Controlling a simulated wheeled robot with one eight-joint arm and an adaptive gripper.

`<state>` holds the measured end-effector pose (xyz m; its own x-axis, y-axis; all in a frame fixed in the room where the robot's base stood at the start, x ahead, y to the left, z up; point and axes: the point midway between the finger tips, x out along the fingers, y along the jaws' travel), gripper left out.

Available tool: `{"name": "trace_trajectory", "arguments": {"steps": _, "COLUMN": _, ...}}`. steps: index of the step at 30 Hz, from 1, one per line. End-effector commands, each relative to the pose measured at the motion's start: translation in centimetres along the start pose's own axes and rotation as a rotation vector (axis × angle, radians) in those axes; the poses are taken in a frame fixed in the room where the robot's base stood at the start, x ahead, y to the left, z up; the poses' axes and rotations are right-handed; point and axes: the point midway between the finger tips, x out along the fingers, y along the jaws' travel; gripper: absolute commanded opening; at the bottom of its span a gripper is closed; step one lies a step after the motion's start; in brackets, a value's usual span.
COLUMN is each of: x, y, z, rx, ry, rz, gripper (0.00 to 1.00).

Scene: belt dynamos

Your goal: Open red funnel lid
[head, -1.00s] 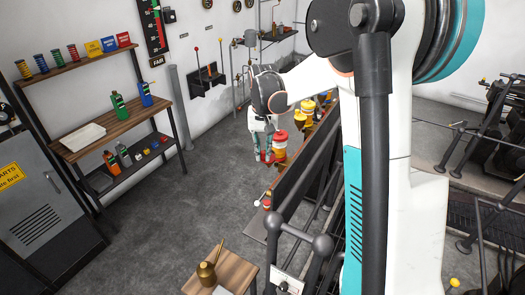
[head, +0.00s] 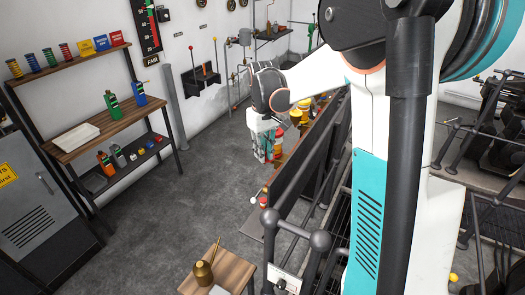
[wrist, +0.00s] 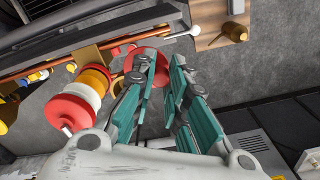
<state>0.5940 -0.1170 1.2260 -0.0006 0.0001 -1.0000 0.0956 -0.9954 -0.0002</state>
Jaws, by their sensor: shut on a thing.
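A round red lid (wrist: 160,72) shows in the wrist view between and behind the tips of my gripper (wrist: 161,61). The teal fingers are shut on it, and the left finger hides part of it. A funnel stack (wrist: 75,108) of red, white and yellow rings is just left of the fingers. In the head view my gripper (head: 263,144) points down beside this stack (head: 278,140), which it partly hides. The lid cannot be made out clearly there.
A dark bench edge and a copper pipe (wrist: 85,56) run along the stack. A small wooden table with a brass can (head: 203,273) stands in front. Shelves with bottles and a white tray (head: 77,136) are at left. The grey floor between is clear.

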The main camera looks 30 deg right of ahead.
Motion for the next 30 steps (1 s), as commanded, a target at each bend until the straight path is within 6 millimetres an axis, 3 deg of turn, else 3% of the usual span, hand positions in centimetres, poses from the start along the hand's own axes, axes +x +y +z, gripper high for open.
{"name": "trace_trajectory", "arguments": {"steps": 11, "x": -0.1, "y": 0.1, "z": 0.0, "rx": -0.002, "ry": 0.0, "rz": 0.001, "gripper": 0.0}}
{"name": "trace_trajectory", "arguments": {"steps": 12, "x": -0.1, "y": 0.1, "z": 0.0, "rx": -0.002, "ry": 0.0, "rz": 0.001, "gripper": 0.2}}
{"name": "trace_trajectory", "arguments": {"steps": 14, "x": -0.1, "y": 0.1, "z": 0.0, "rx": -0.002, "ry": 0.0, "rz": 0.001, "gripper": 0.34}}
{"name": "trace_trajectory", "arguments": {"steps": 15, "x": 0.0, "y": 0.1, "z": 0.0, "rx": -0.002, "ry": 0.0, "rz": 0.001, "gripper": 0.36}}
{"name": "trace_trajectory", "arguments": {"steps": 25, "x": -0.2, "y": 0.0, "z": 0.0, "rx": -0.002, "ry": 0.0, "rz": 0.0, "gripper": 0.36}}
{"name": "trace_trajectory", "arguments": {"steps": 30, "x": -1.9, "y": 0.0, "z": 0.0, "rx": -0.002, "ry": 0.0, "rz": 0.0, "gripper": 0.36}}
